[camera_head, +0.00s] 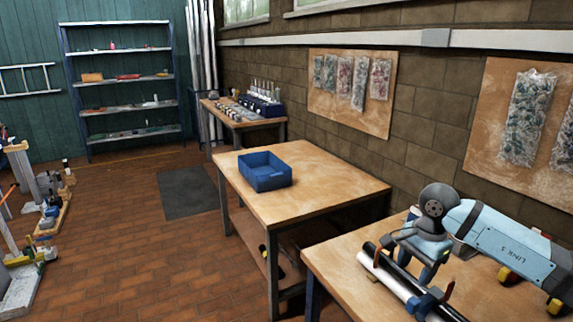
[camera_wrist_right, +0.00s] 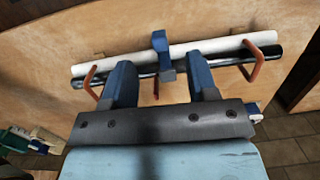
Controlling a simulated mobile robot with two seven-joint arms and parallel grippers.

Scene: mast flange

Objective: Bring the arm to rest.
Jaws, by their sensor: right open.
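My right arm comes in from the right over the near table. My right gripper (camera_head: 416,264) is open and empty, with its fingers pointing down near a white tube (camera_head: 388,283) and a black tube (camera_head: 391,264). In the wrist view, the open fingers (camera_wrist_right: 163,82) stand apart in front of the white tube (camera_wrist_right: 210,47) and black tube (camera_wrist_right: 225,62). A blue clamp (camera_wrist_right: 161,50) sits across the tubes between the fingers. I cannot tell whether a finger touches a tube. My left gripper is not in view.
Copper-coloured hooks (camera_wrist_right: 258,62) stand at the tubes. The near table (camera_head: 340,254) has a brick wall behind it. A blue bin (camera_head: 265,178) stands on the middle table (camera_head: 325,192). Shelves (camera_head: 120,76) stand at the back. Brick floor (camera_head: 150,255) lies open at left.

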